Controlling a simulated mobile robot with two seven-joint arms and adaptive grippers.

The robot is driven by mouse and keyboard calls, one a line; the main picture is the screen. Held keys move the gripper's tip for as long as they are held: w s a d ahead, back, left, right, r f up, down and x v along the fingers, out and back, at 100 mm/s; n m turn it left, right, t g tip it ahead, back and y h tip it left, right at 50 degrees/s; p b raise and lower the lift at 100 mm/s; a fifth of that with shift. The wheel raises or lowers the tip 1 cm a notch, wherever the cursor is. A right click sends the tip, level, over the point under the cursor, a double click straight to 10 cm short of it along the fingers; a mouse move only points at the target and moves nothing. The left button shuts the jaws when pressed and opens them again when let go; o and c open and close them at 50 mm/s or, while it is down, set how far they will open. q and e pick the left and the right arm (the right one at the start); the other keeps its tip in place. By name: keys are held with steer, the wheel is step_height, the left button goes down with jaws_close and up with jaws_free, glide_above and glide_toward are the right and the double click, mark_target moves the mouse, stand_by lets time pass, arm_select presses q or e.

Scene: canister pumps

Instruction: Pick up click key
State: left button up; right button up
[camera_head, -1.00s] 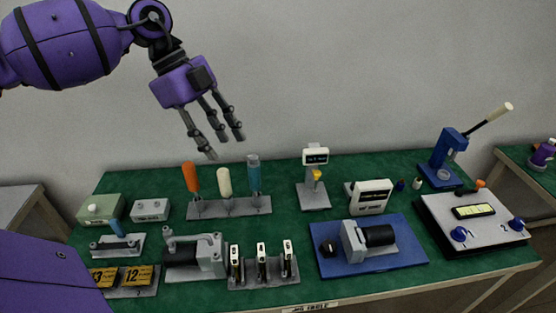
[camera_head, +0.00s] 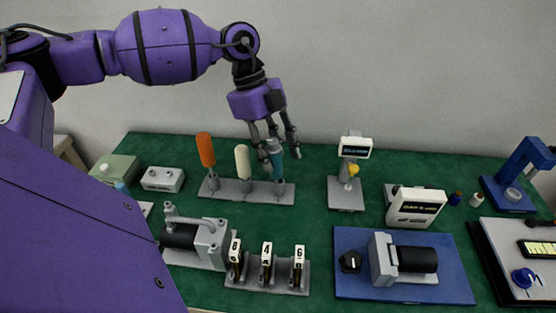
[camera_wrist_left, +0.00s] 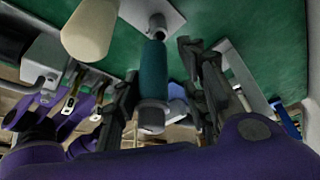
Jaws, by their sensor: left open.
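Three upright tools stand in a grey rack (camera_head: 218,191): one with an orange handle (camera_head: 206,150), one with a cream handle (camera_head: 242,162) and one with a teal handle (camera_head: 277,168). No label shows which is the click key. My left gripper (camera_head: 282,160) is open around the top of the teal handle, fingers pointing down. In the left wrist view the teal handle (camera_wrist_left: 153,70) stands between the open fingers (camera_wrist_left: 165,95), and the cream handle (camera_wrist_left: 90,30) is just to the left. Whether any finger touches the teal handle cannot be told. My right gripper is not in view.
In front of the rack stand a holder with numbered tags (camera_head: 266,264) and a grey clamp device (camera_head: 210,240). To the right are a grey display stand (camera_head: 346,193), a white display box (camera_head: 417,206) and a blue plate (camera_head: 350,285) with a motor-like unit. Open green tabletop lies between them.

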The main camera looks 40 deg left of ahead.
arm_select(q)
steer(key=shift+d+f, duration=0.2)
steer(key=shift+f, duration=0.3)
steer(key=shift+r, duration=0.1)
jaws_close()
